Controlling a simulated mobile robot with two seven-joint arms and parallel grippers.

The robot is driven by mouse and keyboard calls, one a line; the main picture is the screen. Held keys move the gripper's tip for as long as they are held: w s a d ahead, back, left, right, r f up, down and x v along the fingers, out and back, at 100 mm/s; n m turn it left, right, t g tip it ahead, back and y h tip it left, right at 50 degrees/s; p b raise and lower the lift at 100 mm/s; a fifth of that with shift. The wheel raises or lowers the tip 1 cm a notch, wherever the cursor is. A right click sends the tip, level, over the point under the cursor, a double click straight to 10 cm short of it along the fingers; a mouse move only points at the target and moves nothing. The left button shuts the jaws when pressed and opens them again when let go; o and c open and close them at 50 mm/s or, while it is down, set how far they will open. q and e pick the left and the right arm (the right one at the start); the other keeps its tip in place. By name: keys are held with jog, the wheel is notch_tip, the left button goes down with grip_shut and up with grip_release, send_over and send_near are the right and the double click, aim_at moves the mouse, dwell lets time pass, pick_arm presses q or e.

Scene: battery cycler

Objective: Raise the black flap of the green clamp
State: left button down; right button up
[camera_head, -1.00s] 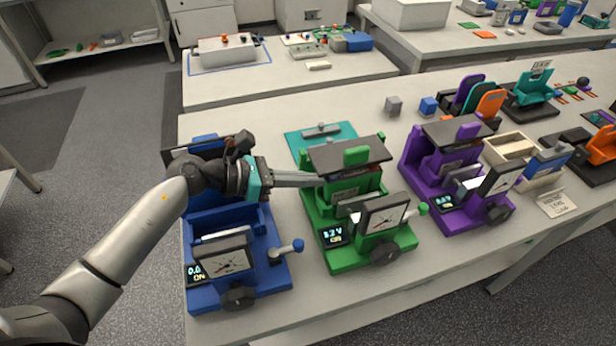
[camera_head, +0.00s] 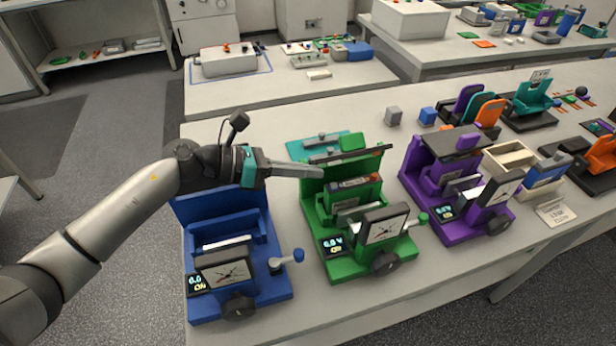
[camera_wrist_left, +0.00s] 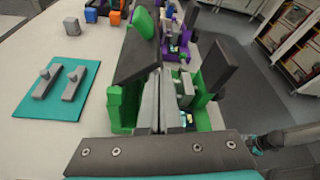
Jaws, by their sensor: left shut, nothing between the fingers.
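The green clamp (camera_head: 365,245) stands on the bench between a blue and a purple one. Its black flap (camera_head: 345,154), with a green knob (camera_head: 352,142) on top, is tilted up and shows nearly edge-on. Below it, the clamp's inside is uncovered, with a dark and orange piece (camera_head: 356,184) in it. My left gripper (camera_head: 320,172) is shut and empty, its fingertips at the flap's left end, just under it. In the left wrist view the fingers (camera_wrist_left: 157,92) lie close beside the tilted flap (camera_wrist_left: 138,58); I cannot tell whether they touch. My right gripper is not in view.
The blue clamp (camera_head: 230,262) is below my left wrist. The purple clamp (camera_head: 470,226) stands right of the green one, its flap lying flat. A teal mat (camera_wrist_left: 66,92) with grey pieces lies behind the green clamp.

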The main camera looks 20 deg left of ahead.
pick_arm(q)
jog(key=shift+w+a+r, duration=0.1)
jog(key=shift+w+r, duration=0.15)
jog(key=shift+r, duration=0.1)
jog(key=shift+a+r, duration=0.1)
jog(key=shift+r, duration=0.05)
dwell(0.7)
jog(key=b+v, duration=0.2)
jog(key=v, duration=1.3)
jog(key=shift+a, duration=0.1)
